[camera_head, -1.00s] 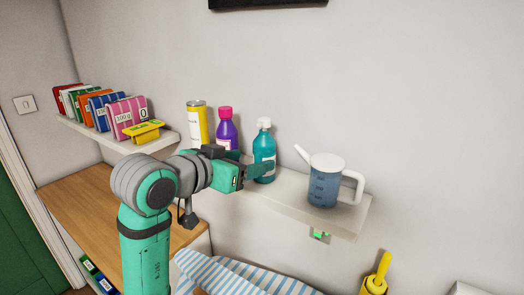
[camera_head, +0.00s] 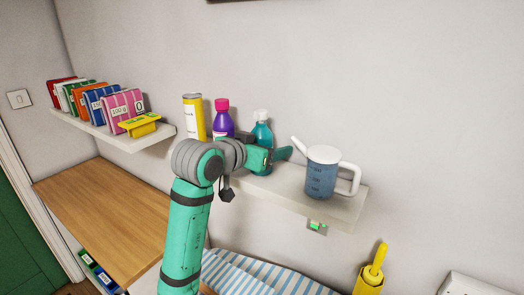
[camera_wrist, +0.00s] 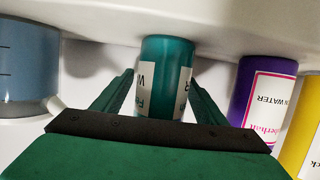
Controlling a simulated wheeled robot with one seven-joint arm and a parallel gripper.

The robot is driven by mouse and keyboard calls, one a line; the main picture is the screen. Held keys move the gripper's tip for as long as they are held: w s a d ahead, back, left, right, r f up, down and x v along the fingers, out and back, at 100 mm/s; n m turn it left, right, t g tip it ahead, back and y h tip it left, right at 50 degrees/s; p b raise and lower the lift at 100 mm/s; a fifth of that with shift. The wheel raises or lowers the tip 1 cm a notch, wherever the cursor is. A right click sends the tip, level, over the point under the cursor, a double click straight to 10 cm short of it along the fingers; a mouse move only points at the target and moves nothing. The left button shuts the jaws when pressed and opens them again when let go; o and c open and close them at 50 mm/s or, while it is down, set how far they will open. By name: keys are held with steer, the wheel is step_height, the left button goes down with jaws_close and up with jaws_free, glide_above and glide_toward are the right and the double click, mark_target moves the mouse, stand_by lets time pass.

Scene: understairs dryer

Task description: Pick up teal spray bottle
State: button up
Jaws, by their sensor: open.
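The teal spray bottle (camera_head: 262,132) stands upright on the white wall shelf, between the purple bottle and the blue watering can. In the wrist view the teal bottle (camera_wrist: 164,78) shows upside down with a white label, between the two fingers. My gripper (camera_head: 284,155) is at the bottle's lower part in the head view and hides some of it. In the wrist view my gripper (camera_wrist: 160,92) is open, with a finger on each side of the bottle and a gap visible on both sides.
The purple bottle (camera_head: 222,118) and yellow can (camera_head: 194,118) stand close on the left. The blue watering can (camera_head: 322,175) stands on the right of the shelf (camera_head: 335,212). Another shelf (camera_head: 125,143) holds several boxes. A wooden counter (camera_head: 105,215) lies below.

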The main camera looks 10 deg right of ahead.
steer(key=c, duration=1.3)
steer(key=shift+c, duration=0.2)
steer(key=shift+r, duration=0.1)
